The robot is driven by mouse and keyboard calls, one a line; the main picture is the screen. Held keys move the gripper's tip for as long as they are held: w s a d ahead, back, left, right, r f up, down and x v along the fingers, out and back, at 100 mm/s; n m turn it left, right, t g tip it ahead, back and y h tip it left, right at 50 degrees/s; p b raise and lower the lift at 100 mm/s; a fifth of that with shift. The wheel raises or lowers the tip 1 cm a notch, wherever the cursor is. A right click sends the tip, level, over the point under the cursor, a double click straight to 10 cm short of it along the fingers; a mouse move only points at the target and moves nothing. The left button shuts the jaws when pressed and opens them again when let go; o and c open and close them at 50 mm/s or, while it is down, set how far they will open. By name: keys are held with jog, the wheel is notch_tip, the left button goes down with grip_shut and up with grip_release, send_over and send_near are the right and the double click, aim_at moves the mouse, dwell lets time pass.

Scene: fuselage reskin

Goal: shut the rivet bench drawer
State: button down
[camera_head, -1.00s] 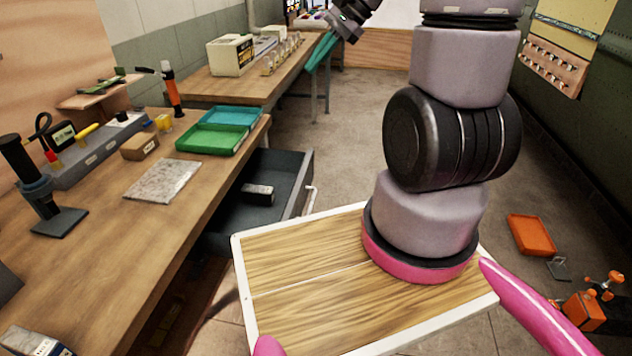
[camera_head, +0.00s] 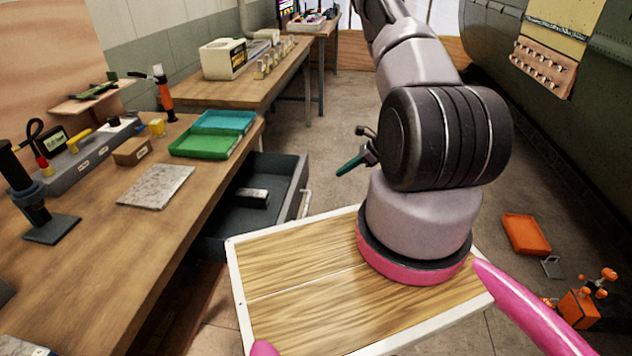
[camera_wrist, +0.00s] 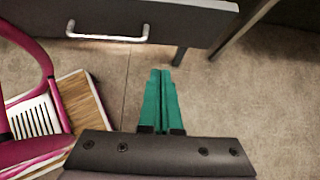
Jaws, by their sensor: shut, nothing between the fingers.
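The rivet bench drawer (camera_head: 282,205) is dark grey and stands pulled out from under the wooden bench (camera_head: 120,255). A dark block with a light face (camera_head: 252,198) lies inside it. Its pale bar handle (camera_head: 306,204) is on the front panel, which also shows across the top of the wrist view (camera_wrist: 190,22) with the handle (camera_wrist: 108,37) at its left. My gripper (camera_head: 340,172) has teal fingers and is to the right of the drawer front, apart from it. In the wrist view my gripper (camera_wrist: 161,75) is shut and empty, its tips below the panel's edge in the picture.
Green and teal trays (camera_head: 205,144), a grey plate (camera_head: 156,187) and tools lie on the bench. An orange tray (camera_head: 526,234) and an orange device (camera_head: 582,305) are on the floor at right. Floor beyond the drawer is clear.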

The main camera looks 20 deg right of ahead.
jog(key=w+a+r+x, duration=0.1)
jog(key=r+x, duration=0.1)
jog(key=x, duration=1)
jog(key=shift+a+f, duration=0.3)
jog(key=shift+a, duration=0.3)
jog(key=shift+w, duration=0.15)
jog(key=w+a, duration=0.4)
jog(key=a, duration=0.3)
jog(key=w+a, duration=0.4)
jog(key=a, duration=0.3)
jog(key=w+a, duration=0.4)
jog(key=a, duration=0.3)
jog(key=shift+w+a, duration=0.1)
jog(key=shift+a, duration=0.1)
jog(key=shift+a+r, duration=0.1)
jog(key=shift+a, duration=0.05)
